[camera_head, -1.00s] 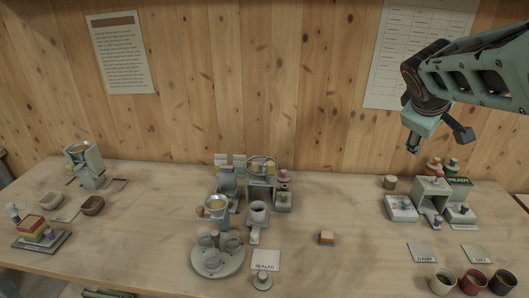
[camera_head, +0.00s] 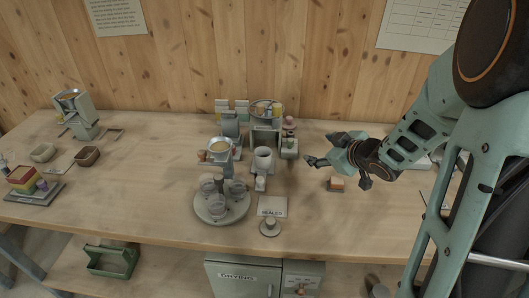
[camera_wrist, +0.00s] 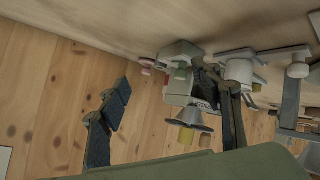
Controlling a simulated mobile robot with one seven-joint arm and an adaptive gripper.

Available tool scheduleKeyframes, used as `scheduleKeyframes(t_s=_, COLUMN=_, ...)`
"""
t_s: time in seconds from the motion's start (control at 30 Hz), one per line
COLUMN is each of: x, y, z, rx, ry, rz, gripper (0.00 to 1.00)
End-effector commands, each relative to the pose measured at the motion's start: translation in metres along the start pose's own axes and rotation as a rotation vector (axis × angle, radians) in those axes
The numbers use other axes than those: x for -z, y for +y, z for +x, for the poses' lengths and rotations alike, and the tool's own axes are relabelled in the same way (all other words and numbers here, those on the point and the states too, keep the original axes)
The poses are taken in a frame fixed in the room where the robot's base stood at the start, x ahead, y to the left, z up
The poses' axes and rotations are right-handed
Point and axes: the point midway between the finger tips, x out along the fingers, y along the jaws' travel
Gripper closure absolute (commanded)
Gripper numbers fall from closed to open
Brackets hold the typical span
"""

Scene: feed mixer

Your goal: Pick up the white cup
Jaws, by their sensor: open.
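The white cup (camera_head: 264,158) stands upright on a small grey stand in the middle of the table. In the wrist view, a white cylinder that looks like this cup (camera_wrist: 239,70) is at upper right, just beyond one finger. My gripper (camera_head: 322,152) is open and empty, to the right of the cup and apart from it in the head view. In the wrist view its two dark fingers are spread wide (camera_wrist: 172,100), with a grey device (camera_wrist: 181,83) showing between them.
A round tray (camera_head: 240,214) with clear cups stands at front left of the white cup. A pan on a post (camera_head: 220,147) is close on its left; the grey device (camera_head: 265,135) is behind. An orange-topped block (camera_head: 336,184) lies below my gripper.

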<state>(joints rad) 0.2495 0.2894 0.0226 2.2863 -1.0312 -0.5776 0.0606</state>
Motion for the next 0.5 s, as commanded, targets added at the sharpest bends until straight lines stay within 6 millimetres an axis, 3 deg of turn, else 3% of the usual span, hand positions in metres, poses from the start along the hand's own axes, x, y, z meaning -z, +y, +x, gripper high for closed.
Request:
scheduleKeyframes(t_s=0.03, x=-0.007, y=-0.026, z=0.007, rx=0.049, ry=0.055, rz=0.063, gripper=0.41)
scheduleKeyframes(t_s=0.1, x=0.0, y=-0.056, z=0.009, rx=0.113, ry=0.143, rz=0.146, gripper=0.41)
scheduleKeyframes(t_s=0.2, x=0.012, y=-0.086, z=0.004, rx=0.186, ry=0.248, rz=0.246, gripper=0.41)
scheduleKeyframes(t_s=0.37, x=0.028, y=-0.108, z=-0.005, rx=0.248, ry=0.346, rz=0.338, gripper=0.41)
scheduleKeyframes(t_s=0.5, x=0.038, y=-0.115, z=0.004, rx=0.264, ry=0.368, rz=0.353, gripper=0.41)
